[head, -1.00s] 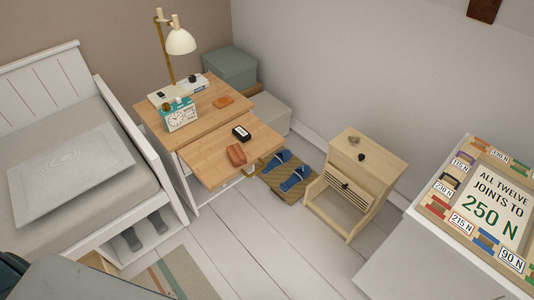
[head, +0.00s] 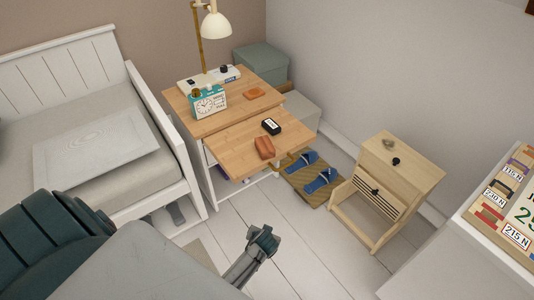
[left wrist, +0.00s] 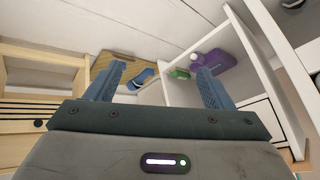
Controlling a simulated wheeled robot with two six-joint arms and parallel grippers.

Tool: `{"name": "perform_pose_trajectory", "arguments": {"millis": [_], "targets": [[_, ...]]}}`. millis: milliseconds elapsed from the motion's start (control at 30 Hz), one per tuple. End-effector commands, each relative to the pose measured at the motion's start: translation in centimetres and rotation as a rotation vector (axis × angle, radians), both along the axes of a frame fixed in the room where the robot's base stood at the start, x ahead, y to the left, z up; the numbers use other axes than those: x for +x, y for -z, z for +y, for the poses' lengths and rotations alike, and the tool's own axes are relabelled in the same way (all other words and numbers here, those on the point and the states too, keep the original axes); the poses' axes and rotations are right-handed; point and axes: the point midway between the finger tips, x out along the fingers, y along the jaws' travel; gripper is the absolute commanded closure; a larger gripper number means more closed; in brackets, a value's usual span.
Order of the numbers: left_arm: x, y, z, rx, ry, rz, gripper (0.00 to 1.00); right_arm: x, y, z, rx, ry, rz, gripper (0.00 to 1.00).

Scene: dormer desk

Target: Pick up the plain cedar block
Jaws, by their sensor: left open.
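A reddish-brown block (head: 264,147) lies on the lower, front board of the wooden desk (head: 234,156) in the head view. A flatter orange-brown piece (head: 255,93) lies on the upper desktop further back. Both look like reddish wood; I cannot tell from here which is the plain cedar block. My left gripper (head: 263,240) is low in front of the desk, over the floor and apart from both pieces. In the left wrist view its two fingers (left wrist: 158,85) are spread with nothing between them; neither piece shows there. My right gripper is not in view.
A black device (head: 271,126) lies beside the front block. A teal clock (head: 208,102) and a lamp (head: 215,26) stand on the desk. Blue slippers (head: 321,180) lie on a mat right of it, near a small wooden cabinet (head: 386,180). A bed (head: 95,150) is left.

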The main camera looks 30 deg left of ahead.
Motion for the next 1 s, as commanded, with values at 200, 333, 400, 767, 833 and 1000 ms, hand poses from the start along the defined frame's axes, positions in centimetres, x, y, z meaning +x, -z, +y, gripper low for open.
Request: {"name": "perform_pose_trajectory", "arguments": {"millis": [200, 333, 400, 767, 833, 1000], "targets": [[10.6, -10.3, 1.1, 0.089, -0.214, -0.286, 0.25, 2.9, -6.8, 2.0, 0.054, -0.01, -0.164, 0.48], [13.6, -17.4, 2.2, 0.121, -0.369, -0.456, 0.25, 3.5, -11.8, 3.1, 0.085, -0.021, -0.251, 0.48], [14.2, -20.5, 2.8, 0.131, -0.44, -0.531, 0.25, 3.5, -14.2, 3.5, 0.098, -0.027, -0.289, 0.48], [15.5, -25.8, 5.2, 0.144, -0.578, -0.67, 0.25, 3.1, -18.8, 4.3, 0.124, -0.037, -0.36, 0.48], [16.2, -25.3, 6.2, 0.146, -0.578, -0.669, 0.25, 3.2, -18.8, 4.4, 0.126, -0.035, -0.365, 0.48], [17.4, -24.4, 7.7, 0.142, -0.577, -0.667, 0.25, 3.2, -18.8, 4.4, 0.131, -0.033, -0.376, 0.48]]}}
